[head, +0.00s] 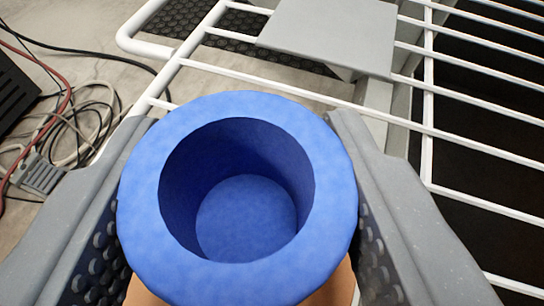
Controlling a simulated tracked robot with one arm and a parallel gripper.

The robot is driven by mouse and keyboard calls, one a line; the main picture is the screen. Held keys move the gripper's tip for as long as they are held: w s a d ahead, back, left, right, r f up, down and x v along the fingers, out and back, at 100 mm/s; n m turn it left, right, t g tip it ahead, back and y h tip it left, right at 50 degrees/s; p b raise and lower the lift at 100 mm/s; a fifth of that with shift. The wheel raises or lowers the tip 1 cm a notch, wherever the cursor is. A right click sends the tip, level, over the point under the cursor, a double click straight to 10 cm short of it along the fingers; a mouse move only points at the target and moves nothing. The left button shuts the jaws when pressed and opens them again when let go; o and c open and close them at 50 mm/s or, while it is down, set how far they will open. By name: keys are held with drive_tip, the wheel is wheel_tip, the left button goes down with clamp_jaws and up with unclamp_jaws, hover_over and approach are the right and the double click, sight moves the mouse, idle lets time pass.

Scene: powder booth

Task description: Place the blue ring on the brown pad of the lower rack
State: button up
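The blue ring (145,200) is a thick-walled, cup-like piece with a deep round opening facing the camera and a blue floor inside. It fills the lower middle of the head view. My gripper (243,122) has one grey finger with a studded pad on each side of it and is shut on the ring. A tan-brown surface (336,288) shows in part below the ring. It may be the brown pad, but the ring and fingers hide most of it, and I cannot tell whether the ring touches it.
A white wire rack (480,152) runs across the top and right, with a flat grey plate (330,35) on it. A dark ridged mat (240,40) lies beyond. Tangled cables (75,140) and a black box (15,90) lie at the left on the grey floor (110,75).

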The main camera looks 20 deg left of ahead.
sight(253, 238)
wheel_tip(253, 238, down, 4)
drive_tip(key=shift+r+b, duration=0.1)
drive_tip(key=shift+b, duration=0.6)
drive_tip(key=o, duration=1)
drive_tip(key=shift+o, duration=0.2)
drive_tip(key=shift+r, duration=0.1)
drive_tip(key=p+v, duration=0.2)
drive_tip(key=v, duration=0.9)
drive_tip(key=shift+s+d+r, duration=0.15)
drive_tip(key=shift+d, duration=0.05)
drive_tip(key=shift+s, duration=0.15)
